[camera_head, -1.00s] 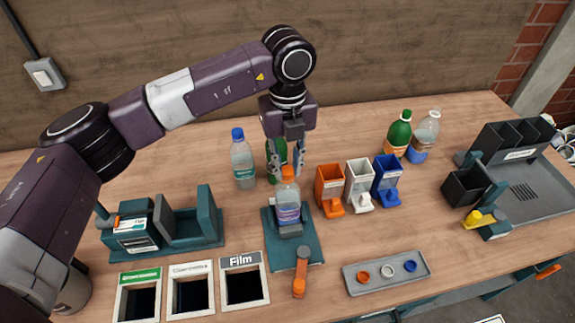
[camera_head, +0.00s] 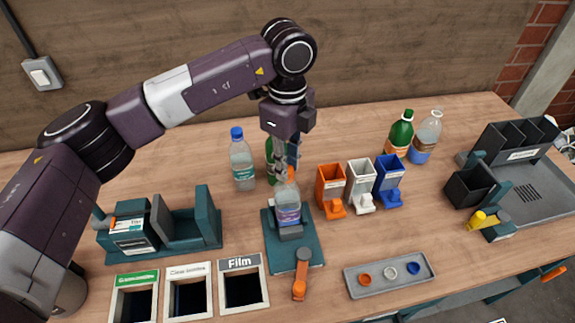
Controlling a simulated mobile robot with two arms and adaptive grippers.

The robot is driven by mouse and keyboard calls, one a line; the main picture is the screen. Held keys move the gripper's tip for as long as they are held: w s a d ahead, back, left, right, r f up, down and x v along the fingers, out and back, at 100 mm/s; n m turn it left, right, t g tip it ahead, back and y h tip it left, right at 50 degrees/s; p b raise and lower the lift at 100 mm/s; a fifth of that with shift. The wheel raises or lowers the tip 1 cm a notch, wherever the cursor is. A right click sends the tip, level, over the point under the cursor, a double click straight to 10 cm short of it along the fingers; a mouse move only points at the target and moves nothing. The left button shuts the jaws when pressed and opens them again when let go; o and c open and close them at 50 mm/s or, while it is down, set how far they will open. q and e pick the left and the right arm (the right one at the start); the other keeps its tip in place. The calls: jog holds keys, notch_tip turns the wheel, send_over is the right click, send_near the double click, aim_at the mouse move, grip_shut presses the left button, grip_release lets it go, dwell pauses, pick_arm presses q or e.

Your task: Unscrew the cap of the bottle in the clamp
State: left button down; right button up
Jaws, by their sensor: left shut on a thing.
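A clear bottle (camera_head: 287,211) with a blue-and-red label stands upright in the clamp (camera_head: 291,232), on a dark green base plate (camera_head: 312,250). Its orange cap (camera_head: 291,174) is partly hidden by my left gripper (camera_head: 288,172), which reaches down from above and is shut on the cap. The gripper's wrist is turned, so one finger shows in front and the other to the right. The clamp's orange-ended lever (camera_head: 301,274) points toward the front. My right gripper is not in view.
A blue-capped bottle (camera_head: 242,161) and a green bottle (camera_head: 273,160) stand close behind. Orange (camera_head: 331,186), white (camera_head: 360,182) and blue (camera_head: 388,176) dispensers stand to the right. A grey tray (camera_head: 428,276) holds three rings. Labelled openings, one marked Film (camera_head: 243,287), lie in front.

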pick_arm(q)
jog(key=shift+n, duration=0.6)
jog(key=shift+n+b, duration=0.4)
jog(key=shift+n, duration=2.2)
